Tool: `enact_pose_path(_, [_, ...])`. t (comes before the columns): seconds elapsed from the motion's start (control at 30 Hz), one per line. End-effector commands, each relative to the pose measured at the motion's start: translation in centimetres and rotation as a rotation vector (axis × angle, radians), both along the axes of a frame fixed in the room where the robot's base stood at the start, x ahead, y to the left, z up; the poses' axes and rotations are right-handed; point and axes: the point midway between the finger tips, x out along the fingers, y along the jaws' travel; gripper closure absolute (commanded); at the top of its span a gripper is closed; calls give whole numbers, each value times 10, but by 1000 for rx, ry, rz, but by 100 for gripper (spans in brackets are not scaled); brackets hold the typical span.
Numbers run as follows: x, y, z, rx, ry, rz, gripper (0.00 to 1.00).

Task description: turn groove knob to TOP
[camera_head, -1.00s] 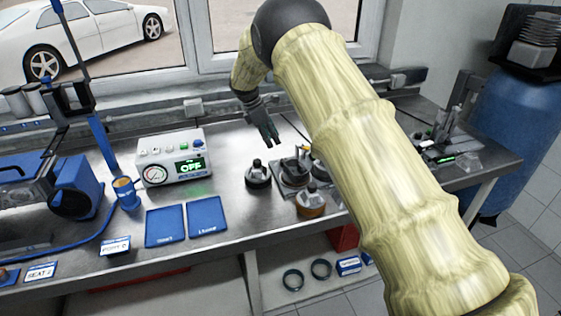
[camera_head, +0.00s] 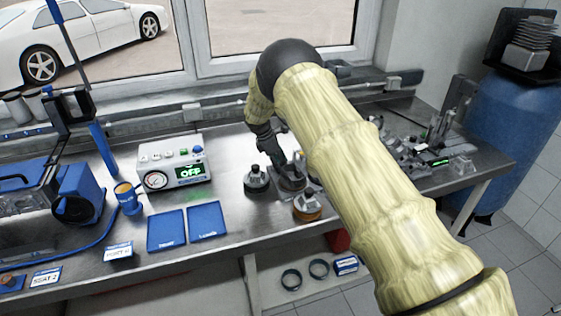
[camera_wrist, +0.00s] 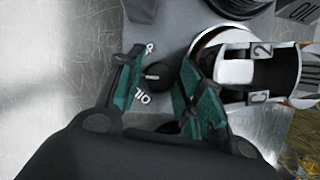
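In the wrist view a small black round knob (camera_wrist: 156,75) stands on a grey plate, with white "OIL" lettering beside it and another white mark, partly hidden by a finger, on the far side. I take this to be the groove knob; no full "TOP" label is readable. My gripper (camera_wrist: 162,80) has its teal-padded fingers apart, one on each side of the knob; I cannot tell whether either touches it. In the head view my gripper (camera_head: 278,158) is low over the grey fixture (camera_head: 291,185) on the bench, and the knob is hidden there.
Right of the knob is a round holder (camera_wrist: 210,40) with a white and black piece marked "2" and "C". A black-topped fixture (camera_head: 257,182) and a brown-based one (camera_head: 307,208) stand close by. The gauge box (camera_head: 175,165) reads "OFF". Blue mats (camera_head: 166,230) lie at front left.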

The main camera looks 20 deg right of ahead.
Motion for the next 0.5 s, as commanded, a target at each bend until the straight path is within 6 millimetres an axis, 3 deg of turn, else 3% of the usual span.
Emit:
enact_pose_path(0.27, [0,-1,-1,0,-1,0,63])
enact_pose_path(0.47, [0,0,-1,0,-1,0,95])
enact_pose_path(0.5, [0,0,-1,0,-1,0,95])
